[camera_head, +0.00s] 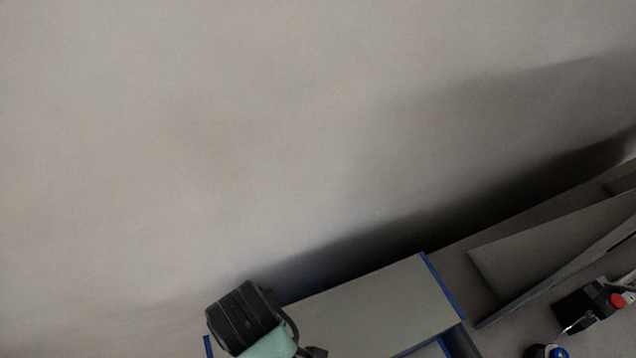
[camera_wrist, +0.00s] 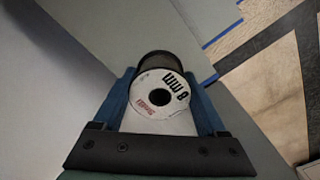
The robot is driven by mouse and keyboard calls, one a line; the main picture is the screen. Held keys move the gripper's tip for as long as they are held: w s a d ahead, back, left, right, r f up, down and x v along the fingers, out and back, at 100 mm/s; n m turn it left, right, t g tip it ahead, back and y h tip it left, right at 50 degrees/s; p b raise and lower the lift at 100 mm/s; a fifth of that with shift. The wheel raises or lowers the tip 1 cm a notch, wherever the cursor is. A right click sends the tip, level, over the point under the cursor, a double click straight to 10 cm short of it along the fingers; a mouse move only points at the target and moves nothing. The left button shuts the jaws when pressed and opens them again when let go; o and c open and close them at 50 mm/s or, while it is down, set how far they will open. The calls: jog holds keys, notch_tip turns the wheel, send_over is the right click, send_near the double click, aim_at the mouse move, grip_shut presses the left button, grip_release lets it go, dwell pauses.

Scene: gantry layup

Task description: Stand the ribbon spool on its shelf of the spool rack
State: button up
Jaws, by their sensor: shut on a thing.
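The ribbon spool (camera_wrist: 143,92) shows in the wrist view as a disc with a white label reading "8 MM", a dark centre hole and a dark rim behind. My gripper (camera_wrist: 158,78) is shut on it, with one blue finger on each side. The labelled face is turned toward the wrist camera. A grey flat panel with blue edges (camera_head: 385,303) is at the bottom of the head view; it may be the top of the spool rack. A grey panel (camera_wrist: 200,25) also lies just beyond the spool in the wrist view. No shelf opening can be made out clearly.
A pale wall or floor surface (camera_head: 220,130) fills most of the head view. At lower right are a tilted grey panel (camera_head: 550,250) and a black device with a red button (camera_head: 592,305). The wrist view shows tan flooring (camera_wrist: 275,90) with a dark band at right.

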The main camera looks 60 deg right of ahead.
notch_tip(320, 180, down, 10)
jog(key=shift+r+p, duration=0.15)
jog(key=shift+p, duration=0.6)
jog(key=o, duration=1.5)
jog(key=shift+o, duration=0.2)
notch_tip(320, 180, up, 12)
